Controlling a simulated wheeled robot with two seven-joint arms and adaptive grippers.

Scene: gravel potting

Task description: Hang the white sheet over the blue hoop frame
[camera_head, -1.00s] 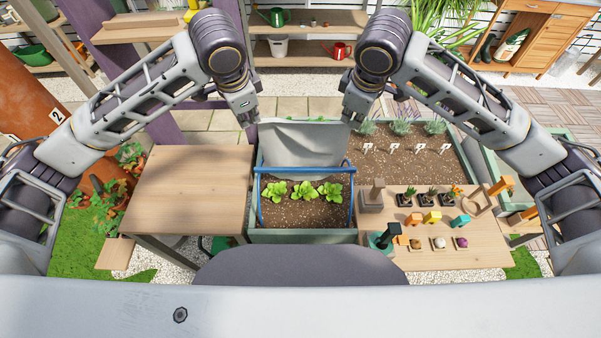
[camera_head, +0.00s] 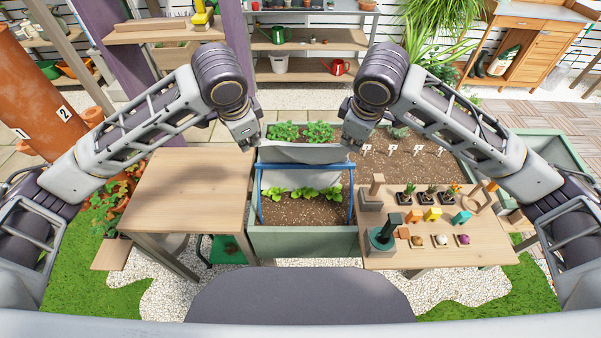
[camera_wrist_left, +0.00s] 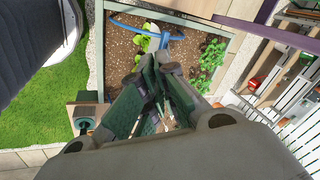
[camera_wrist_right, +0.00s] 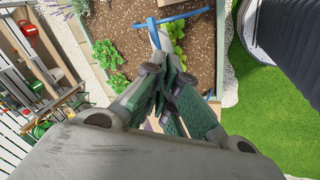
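The white sheet (camera_head: 301,153) is stretched between my two grippers in the head view. Its upper part shows above the bar of the blue hoop frame (camera_head: 305,165), and its lower part hangs behind the bar, near the lettuces. I cannot tell whether it touches the bar. My left gripper (camera_head: 254,146) is shut at the sheet's left upper corner. My right gripper (camera_head: 346,146) is shut at its right upper corner. In the wrist views the fingers are closed together, the left (camera_wrist_left: 155,80) and the right (camera_wrist_right: 160,75), with a pale strip of sheet beyond the right fingertips.
The hoop frame stands in a green planter (camera_head: 303,242) of soil with lettuces. A bare wooden table (camera_head: 187,190) is at left. A table (camera_head: 440,255) with pots, coloured blocks and a dark green tool is at right. Leafy plants (camera_head: 303,131) grow behind the sheet.

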